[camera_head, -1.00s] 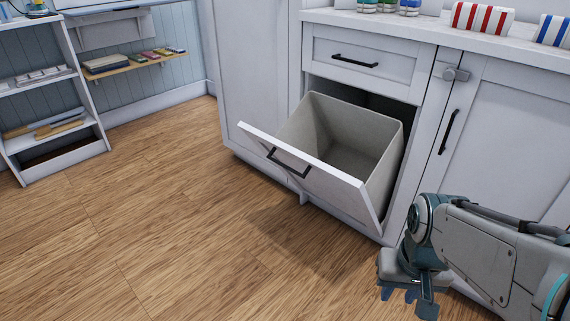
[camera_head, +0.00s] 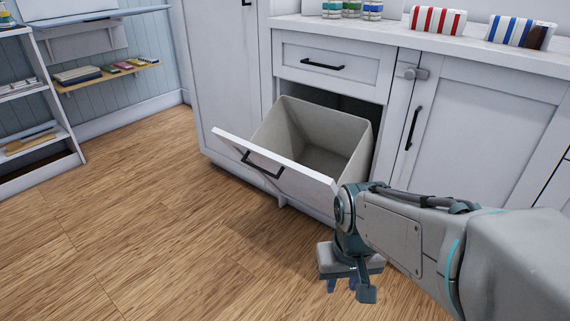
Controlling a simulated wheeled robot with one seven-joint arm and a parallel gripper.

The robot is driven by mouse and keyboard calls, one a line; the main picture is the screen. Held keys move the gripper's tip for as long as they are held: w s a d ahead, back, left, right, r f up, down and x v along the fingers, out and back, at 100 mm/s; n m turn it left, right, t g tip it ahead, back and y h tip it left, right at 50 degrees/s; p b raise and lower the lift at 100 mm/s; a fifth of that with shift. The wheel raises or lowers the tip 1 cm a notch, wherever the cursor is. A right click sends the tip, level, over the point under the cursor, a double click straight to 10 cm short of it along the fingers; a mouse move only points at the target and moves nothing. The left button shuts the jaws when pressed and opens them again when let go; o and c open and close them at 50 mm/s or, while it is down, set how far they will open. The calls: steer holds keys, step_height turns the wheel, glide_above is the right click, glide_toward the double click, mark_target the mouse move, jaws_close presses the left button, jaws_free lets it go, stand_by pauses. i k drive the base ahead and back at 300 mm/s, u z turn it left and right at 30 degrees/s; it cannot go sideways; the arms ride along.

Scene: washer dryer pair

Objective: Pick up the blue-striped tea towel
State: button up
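The blue-striped tea towel (camera_head: 506,30) is a white roll with blue stripes, lying on the counter top at the upper right. A dark brown patch shows at its right end. My gripper (camera_head: 347,287) hangs low over the wooden floor, pointing down, in front of the cabinet. It is well below and to the left of the towel and not touching it. Its fingers look spread apart, with nothing seen between them.
A red-striped roll (camera_head: 437,20) lies left of the blue-striped one. A tilted-out bin drawer (camera_head: 275,174) juts over the floor beside my arm. Shelves (camera_head: 40,95) stand at left. Floor (camera_head: 130,235) at left is clear.

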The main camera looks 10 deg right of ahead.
mark_target(512, 31)
steer(key=z, duration=1.3)
